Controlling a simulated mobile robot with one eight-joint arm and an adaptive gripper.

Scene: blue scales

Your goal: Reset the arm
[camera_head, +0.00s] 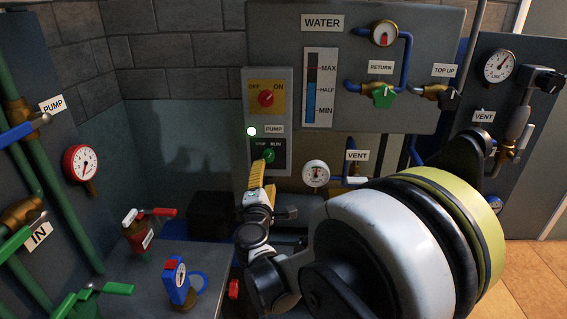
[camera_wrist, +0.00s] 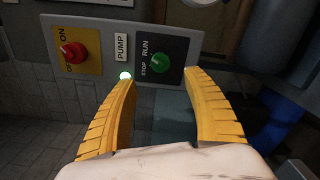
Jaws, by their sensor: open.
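My gripper (camera_head: 257,175) is at the pump control panel (camera_head: 284,82) in the head view, its yellow fingers just below the green STOP/RUN knob (camera_head: 268,155). In the wrist view my gripper (camera_wrist: 162,78) has its two fingers spread apart with nothing between them. The green knob (camera_wrist: 160,63) shows beyond the gap between the fingertips and looks apart from them. My arm reaches up from the lower right of the head view.
The panel also has a red OFF/ON knob (camera_head: 266,98) and a lit lamp (camera_head: 252,131). A vent gauge (camera_head: 316,174) and pipe are close right of my gripper. A grey bench (camera_head: 150,285) with valves stands lower left. Green pipes (camera_head: 60,200) line the left wall.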

